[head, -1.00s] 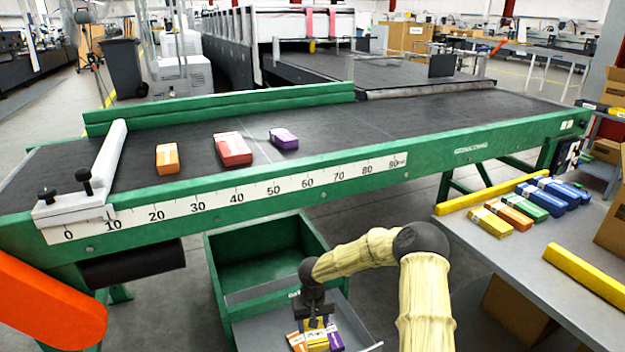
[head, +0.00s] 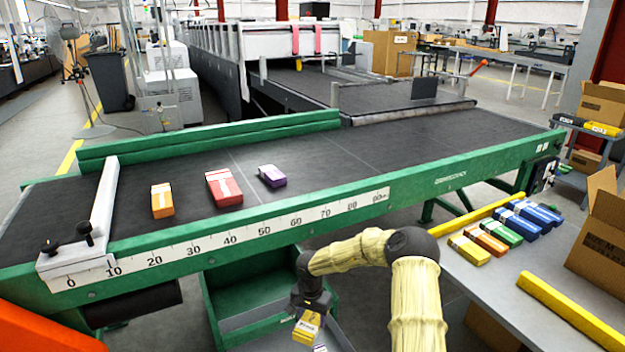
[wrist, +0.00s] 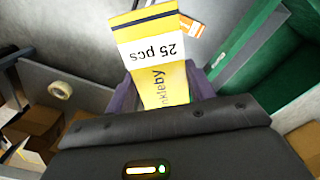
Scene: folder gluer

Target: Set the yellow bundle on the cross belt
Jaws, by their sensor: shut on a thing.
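The yellow bundle (head: 307,327) is held in my gripper (head: 311,308), in front of the belt's green side and below belt height. In the wrist view the yellow bundle (wrist: 160,70) shows a white "25 pcs" label and sits between the dark fingers of my gripper (wrist: 165,95). The cross belt (head: 330,160) is dark with green rails. An orange bundle (head: 162,200), a red bundle (head: 224,188) and a purple bundle (head: 272,176) lie on it, spaced apart. A ruler (head: 230,237) runs along its front edge.
A white stop bar (head: 103,205) crosses the belt's left end. The belt right of the purple bundle is clear. A green bin (head: 225,300) stands under the belt. A grey table (head: 480,280) at right holds several bundles and yellow bars (head: 570,310).

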